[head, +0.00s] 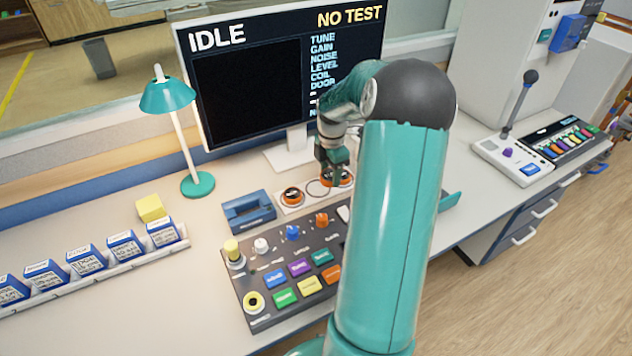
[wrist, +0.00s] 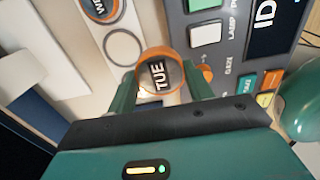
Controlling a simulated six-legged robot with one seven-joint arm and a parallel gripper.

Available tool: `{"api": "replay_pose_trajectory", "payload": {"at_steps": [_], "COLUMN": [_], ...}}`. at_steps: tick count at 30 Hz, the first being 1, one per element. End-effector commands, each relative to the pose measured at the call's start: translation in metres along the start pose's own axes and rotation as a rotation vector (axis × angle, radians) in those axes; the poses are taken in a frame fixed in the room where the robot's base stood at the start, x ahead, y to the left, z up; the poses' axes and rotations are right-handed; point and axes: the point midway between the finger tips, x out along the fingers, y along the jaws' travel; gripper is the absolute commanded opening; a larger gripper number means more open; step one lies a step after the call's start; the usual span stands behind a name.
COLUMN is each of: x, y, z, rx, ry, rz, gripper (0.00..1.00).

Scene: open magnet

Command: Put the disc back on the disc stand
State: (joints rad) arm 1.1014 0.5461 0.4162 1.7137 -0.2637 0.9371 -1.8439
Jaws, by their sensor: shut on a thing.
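An orange-rimmed disc (wrist: 158,72) with a dark face reading "TUE" is between the fingers of my gripper (wrist: 161,84). In the head view my gripper (head: 333,165) points down at the right part of the disc stand, with the orange rim of the disc (head: 345,181) showing below it. The disc stand (head: 303,199) is a pale strip behind the console. A second orange-rimmed disc (head: 291,196) lies on its left part, and an empty ring (head: 314,188) shows between the two discs. I cannot tell whether the held disc touches the stand.
The button console (head: 290,265) lies in front of the stand. A blue box (head: 249,212) is to the left, with a teal lamp (head: 198,184) behind it. The monitor (head: 285,75) stands behind. A rack of blue blocks (head: 85,262) is at the left.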

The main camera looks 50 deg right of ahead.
Motion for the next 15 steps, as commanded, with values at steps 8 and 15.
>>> {"api": "replay_pose_trajectory", "payload": {"at_steps": [8, 15], "x": [0.041, 0.066], "y": [0.052, 0.075], "z": [0.0, 0.0], "rx": [-0.002, -0.002], "ry": [0.003, 0.0], "rz": [-0.003, 0.0], "gripper": [0.28, 0.28]}}
